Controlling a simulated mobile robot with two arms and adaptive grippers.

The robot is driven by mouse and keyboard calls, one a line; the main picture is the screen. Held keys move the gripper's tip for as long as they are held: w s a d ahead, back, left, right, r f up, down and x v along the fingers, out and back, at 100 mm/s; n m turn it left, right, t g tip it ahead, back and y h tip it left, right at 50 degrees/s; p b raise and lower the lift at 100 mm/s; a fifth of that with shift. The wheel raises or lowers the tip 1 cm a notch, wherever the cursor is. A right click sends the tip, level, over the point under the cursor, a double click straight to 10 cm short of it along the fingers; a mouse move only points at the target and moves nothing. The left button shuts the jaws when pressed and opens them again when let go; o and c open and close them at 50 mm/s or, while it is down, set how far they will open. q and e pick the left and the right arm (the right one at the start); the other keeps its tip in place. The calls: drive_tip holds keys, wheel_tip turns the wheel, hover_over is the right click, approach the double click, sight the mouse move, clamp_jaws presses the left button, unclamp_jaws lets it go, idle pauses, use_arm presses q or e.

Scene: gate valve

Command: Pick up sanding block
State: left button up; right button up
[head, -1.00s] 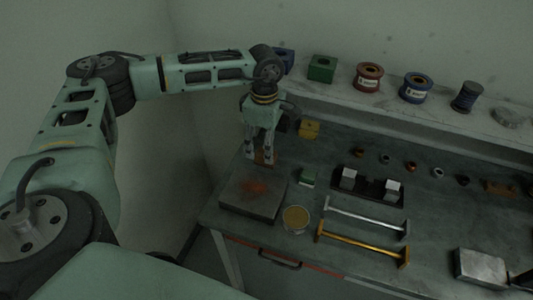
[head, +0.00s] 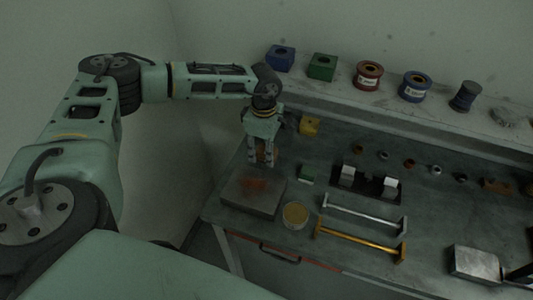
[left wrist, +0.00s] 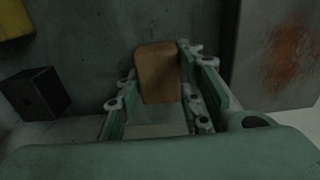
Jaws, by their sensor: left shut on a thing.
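The sanding block, a brown block (left wrist: 158,75), sits between the fingers of my left gripper (left wrist: 161,105) in the left wrist view. In the head view, my left gripper (head: 261,162) points down just behind the flat grey plate, at the left end of the bench. It is shut on the block, which is partly hidden by the fingers there. Whether the block is clear of the bench top is hard to tell. My right gripper is not in view.
The grey plate with a red stain (head: 262,205) lies close in front of the gripper. A round tin (head: 295,215), a small green block (head: 308,174) and two bars (head: 362,242) lie to the right. A yellow block (head: 309,124) and a shelf of spools (head: 368,75) stand behind.

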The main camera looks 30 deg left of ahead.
use_arm(q)
drive_tip(key=c, duration=0.3)
drive_tip(key=shift+w+r+b, duration=0.1)
drive_tip(key=shift+r+b, duration=0.2)
drive_tip(key=shift+r, duration=0.2)
wheel_tip(320, 180, up, 2)
drive_tip(key=shift+r+b, duration=0.2)
drive_tip(key=shift+b, duration=0.4)
drive_tip(key=w+d+r+b, duration=0.1)
drive_tip(key=d+r+b, duration=0.3)
drive_tip(key=d+r, duration=0.3)
drive_tip(key=shift+w+d+r, duration=0.2)
drive_tip(key=shift+d+r, duration=0.15)
drive_tip(key=shift+d, duration=2)
